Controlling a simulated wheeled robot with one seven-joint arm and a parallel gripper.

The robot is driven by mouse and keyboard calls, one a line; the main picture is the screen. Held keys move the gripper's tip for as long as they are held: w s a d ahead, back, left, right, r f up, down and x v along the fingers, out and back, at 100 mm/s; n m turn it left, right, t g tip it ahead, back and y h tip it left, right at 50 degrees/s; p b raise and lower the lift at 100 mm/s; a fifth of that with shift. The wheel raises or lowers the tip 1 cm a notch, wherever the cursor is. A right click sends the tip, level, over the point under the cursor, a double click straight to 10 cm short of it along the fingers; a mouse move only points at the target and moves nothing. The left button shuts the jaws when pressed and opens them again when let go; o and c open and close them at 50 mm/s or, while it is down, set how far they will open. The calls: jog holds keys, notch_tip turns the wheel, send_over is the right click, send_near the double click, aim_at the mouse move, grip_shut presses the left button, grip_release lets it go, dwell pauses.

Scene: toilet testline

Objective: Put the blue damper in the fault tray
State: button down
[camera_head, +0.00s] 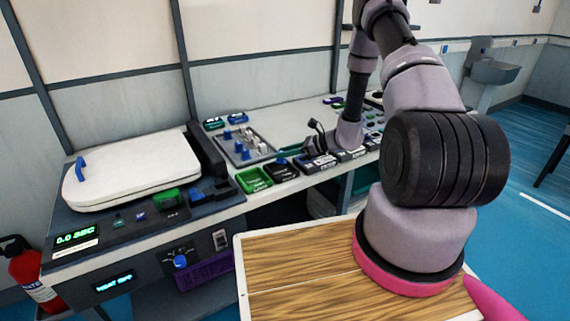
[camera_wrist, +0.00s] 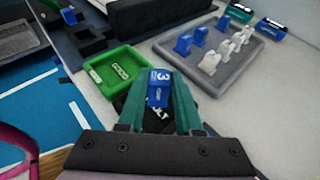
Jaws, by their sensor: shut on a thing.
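My gripper (camera_wrist: 160,78) has green fingers, shut on a blue damper (camera_wrist: 158,90) marked with a 3. In the head view my gripper (camera_head: 288,153) reaches left over the bench; the held damper cannot be made out there. The black fault tray (camera_wrist: 125,104) lies below the held damper in the wrist view, with only part of its lettering showing past the fingers. It also shows in the head view (camera_head: 281,173), just under the gripper. I cannot tell whether the damper touches the tray.
A green tray marked GOOD (camera_wrist: 119,72) stands left of the fault tray. A grey rack (camera_wrist: 225,65) behind holds several blue and white dampers. A white-lidded toilet seat unit (camera_head: 130,170) is at the left of the bench. Bare bench lies right of the gripper.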

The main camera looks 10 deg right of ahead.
aim_at(286, 161)
jog(key=shift+f, duration=2.05)
jog(key=shift+f, duration=0.15)
jog(key=c, duration=0.6)
grip_release()
